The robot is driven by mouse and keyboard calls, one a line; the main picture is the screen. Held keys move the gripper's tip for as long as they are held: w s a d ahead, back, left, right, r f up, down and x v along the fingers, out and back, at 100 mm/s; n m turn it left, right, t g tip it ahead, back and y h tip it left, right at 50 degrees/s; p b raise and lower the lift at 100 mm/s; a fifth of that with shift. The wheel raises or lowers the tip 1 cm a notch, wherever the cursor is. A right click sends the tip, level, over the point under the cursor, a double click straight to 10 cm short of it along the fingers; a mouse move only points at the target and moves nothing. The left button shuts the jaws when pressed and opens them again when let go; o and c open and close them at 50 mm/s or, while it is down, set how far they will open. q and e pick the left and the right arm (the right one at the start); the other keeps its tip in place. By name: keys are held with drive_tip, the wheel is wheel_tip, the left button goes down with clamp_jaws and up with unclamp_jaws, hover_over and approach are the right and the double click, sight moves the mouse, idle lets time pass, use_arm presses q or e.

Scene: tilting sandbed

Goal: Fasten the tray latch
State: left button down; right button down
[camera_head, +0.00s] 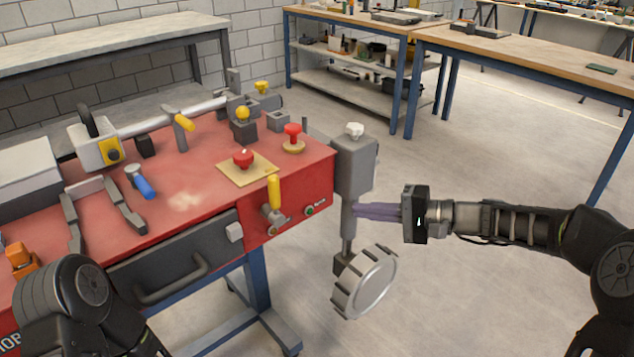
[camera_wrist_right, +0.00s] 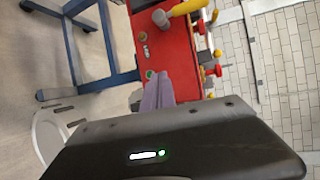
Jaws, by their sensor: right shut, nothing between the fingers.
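The dark grey tray front (camera_head: 185,262) with its bar handle is set in the front of the red machine. A small light grey block (camera_head: 235,232), which looks like the tray latch, sits at the tray's right end; I cannot tell whether it is fastened. My right gripper (camera_head: 358,210) has its purple fingers shut and empty, beside the grey post right of the machine; I cannot tell whether they touch it. The fingers also show in the right wrist view (camera_wrist_right: 155,78), pointing toward the red machine. Of my left arm, only links show at lower left; its gripper is out of view.
A yellow-handled lever (camera_head: 273,192) and a green button (camera_head: 309,210) are on the front, right of the tray. A large grey handwheel (camera_head: 366,282) hangs below the grey post (camera_head: 354,165). Red knobs (camera_head: 243,159) stand on the red top. Floor to the right is clear.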

sight(275, 201)
use_arm(q)
drive_tip(key=shift+w+d, duration=0.2)
drive_tip(key=shift+w, duration=0.05)
use_arm(e)
wheel_tip(275, 201, up, 6)
drive_tip(key=s+a+n+y, duration=0.1)
drive_tip(key=n+y, duration=0.1)
drive_tip(key=y, duration=0.1)
drive_tip(key=shift+s+n+g, duration=0.3)
drive_tip(key=shift+g, duration=0.1)
drive_tip(key=shift+a, duration=0.1)
use_arm(q)
drive_tip(key=shift+f+b, duration=0.3)
use_arm(e)
drive_tip(key=s+a+x, duration=0.1)
drive_tip(key=s+x, duration=0.1)
drive_tip(key=x, duration=1)
drive_tip(key=shift+s+a, duration=0.25)
drive_tip(key=shift+a, duration=0.1)
